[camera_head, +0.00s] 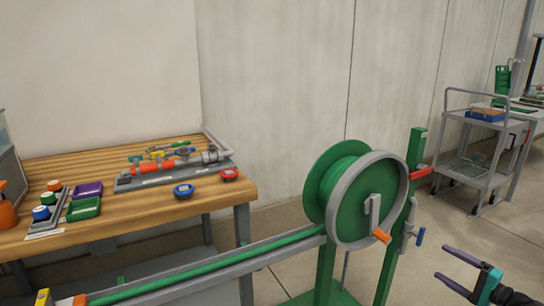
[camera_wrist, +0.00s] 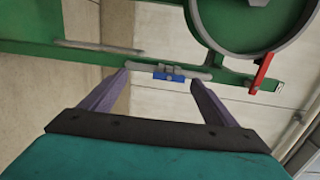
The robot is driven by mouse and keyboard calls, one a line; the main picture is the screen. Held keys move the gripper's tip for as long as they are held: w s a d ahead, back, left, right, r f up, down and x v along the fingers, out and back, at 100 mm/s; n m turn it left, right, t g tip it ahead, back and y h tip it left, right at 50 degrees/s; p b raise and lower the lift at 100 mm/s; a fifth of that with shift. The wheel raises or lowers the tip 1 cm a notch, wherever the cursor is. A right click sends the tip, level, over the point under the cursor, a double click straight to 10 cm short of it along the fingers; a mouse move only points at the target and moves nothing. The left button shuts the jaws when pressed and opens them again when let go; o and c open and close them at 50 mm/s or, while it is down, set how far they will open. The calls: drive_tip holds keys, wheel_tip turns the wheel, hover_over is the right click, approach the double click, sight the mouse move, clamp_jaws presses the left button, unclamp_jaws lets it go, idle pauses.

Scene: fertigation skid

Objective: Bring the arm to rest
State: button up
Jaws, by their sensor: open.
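My gripper (camera_head: 456,270) is at the lower right of the head view, right of the green hose reel (camera_head: 329,185). Its two purple-grey fingers are spread apart with nothing between them. In the wrist view my gripper (camera_wrist: 160,82) is also open and empty. Beyond its fingertips is a green post (camera_wrist: 130,60) with a blue-handled valve (camera_wrist: 168,76) and a red lever (camera_wrist: 262,73). The fingers look apart from these. Most of my arm is outside the head view.
A wooden workbench (camera_head: 140,212) at left holds a pipe assembly (camera_head: 175,168), small trays and round caps. A grey rail with a green hose (camera_head: 215,259) runs along the front to the reel. A grey cart (camera_head: 470,150) stands at the back right. Floor between reel and cart is clear.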

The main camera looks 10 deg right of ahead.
drive_tip(key=w+a+f+n+g+y+p, duration=0.1)
drive_tip(key=w+a+f+g+p, duration=0.15)
drive_tip(key=a+f, duration=0.45)
drive_tip(key=w+a+f+n+g+y+p, duration=0.1)
drive_tip(key=w+a+f+g+p, duration=0.15)
drive_tip(key=a, duration=0.85)
drive_tip(key=w+a+f+n+g+y+p, duration=0.1)
drive_tip(key=w+a+f+g+y+p, duration=0.2)
drive_tip(key=a, duration=0.6)
drive_tip(key=s+a+f+n+g+h+p, duration=0.1)
drive_tip(key=a+f+g, duration=0.15)
drive_tip(key=a, duration=0.25)
drive_tip(key=s+a+f+n+g+p, duration=0.1)
drive_tip(key=s+a+f+g+p, duration=0.15)
drive_tip(key=a, duration=0.35)
drive_tip(key=s+a+f+n+g+h+p, duration=0.2)
drive_tip(key=s+a+f+n+g+p, duration=0.25)
drive_tip(key=s+a, duration=0.7)
drive_tip(key=s+a+n+g+h+p, duration=0.2)
drive_tip(key=s+a+h+p, duration=0.1)
drive_tip(key=s, duration=0.3)
drive_tip(key=s+a+n+g+h+p, duration=0.2)
drive_tip(key=s+a+n+h+p, duration=0.1)
drive_tip(key=s, duration=0.4)
drive_tip(key=shift+s+a+r+g+h+p, duration=0.2)
drive_tip(key=shift+s+g+h+p, duration=0.15)
drive_tip(key=shift+h+p, duration=0.1)
